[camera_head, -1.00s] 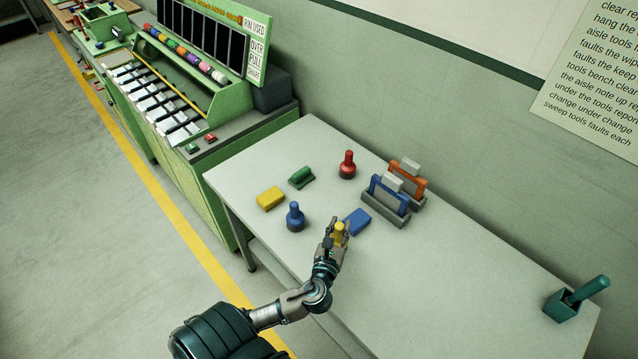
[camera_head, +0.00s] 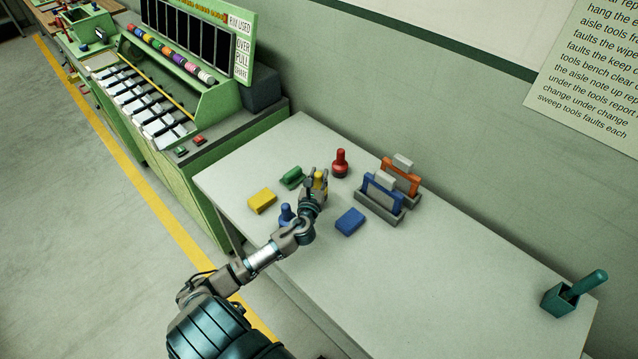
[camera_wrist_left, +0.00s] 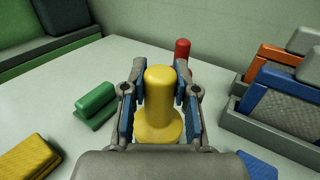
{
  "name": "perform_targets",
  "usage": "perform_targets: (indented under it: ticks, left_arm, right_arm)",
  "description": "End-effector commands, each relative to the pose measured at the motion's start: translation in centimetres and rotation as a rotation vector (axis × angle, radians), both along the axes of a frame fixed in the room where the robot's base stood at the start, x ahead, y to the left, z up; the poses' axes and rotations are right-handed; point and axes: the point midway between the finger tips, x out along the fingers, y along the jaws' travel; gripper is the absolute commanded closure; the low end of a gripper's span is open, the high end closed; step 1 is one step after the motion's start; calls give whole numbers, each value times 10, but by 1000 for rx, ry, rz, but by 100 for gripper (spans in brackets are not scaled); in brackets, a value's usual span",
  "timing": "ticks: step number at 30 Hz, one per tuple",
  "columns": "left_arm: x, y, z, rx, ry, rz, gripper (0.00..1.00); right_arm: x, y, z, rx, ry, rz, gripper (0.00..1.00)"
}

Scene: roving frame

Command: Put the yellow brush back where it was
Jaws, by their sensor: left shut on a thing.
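The yellow brush (camera_wrist_left: 158,100) has a rounded upright handle and a wider base, and it stands between the fingers of my left gripper (camera_head: 319,182). The left gripper is shut on it, with a blue-padded finger on each side of the handle in the left wrist view. In the head view the brush's yellow top (camera_head: 320,179) shows over the grey table, between a green block-like brush (camera_head: 292,177) and a red brush (camera_head: 340,163). Whether the brush's base touches the table is hidden. My right gripper is not in view.
A blue brush (camera_head: 286,214) stands close beside my left wrist, partly hidden. A yellow block (camera_head: 262,201) and a blue block (camera_head: 350,221) lie on the table (camera_head: 420,270). A grey rack (camera_head: 381,207) holds blue- and orange-framed items. A teal holder (camera_head: 560,300) stands far right. The right-front tabletop is clear.

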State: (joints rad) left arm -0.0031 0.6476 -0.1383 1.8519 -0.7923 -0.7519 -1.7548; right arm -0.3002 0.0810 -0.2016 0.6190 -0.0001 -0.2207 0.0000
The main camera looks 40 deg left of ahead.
Motion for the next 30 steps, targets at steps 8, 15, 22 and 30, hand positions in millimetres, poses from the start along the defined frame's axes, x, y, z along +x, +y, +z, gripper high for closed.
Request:
perform_targets:
  ticks: [8,15,22,30]
  left_arm:
    - [1,1,-34,1,3,0,100]
    - [1,-2,-35,2,2,-2,64]
    - [1,-1,-35,0,1,-1,46]
    - [-9,-5,-36,0,2,-3,46]
  right_arm:
    - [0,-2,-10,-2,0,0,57]
    - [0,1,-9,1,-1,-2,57]
    - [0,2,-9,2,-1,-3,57]
    - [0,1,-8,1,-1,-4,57]
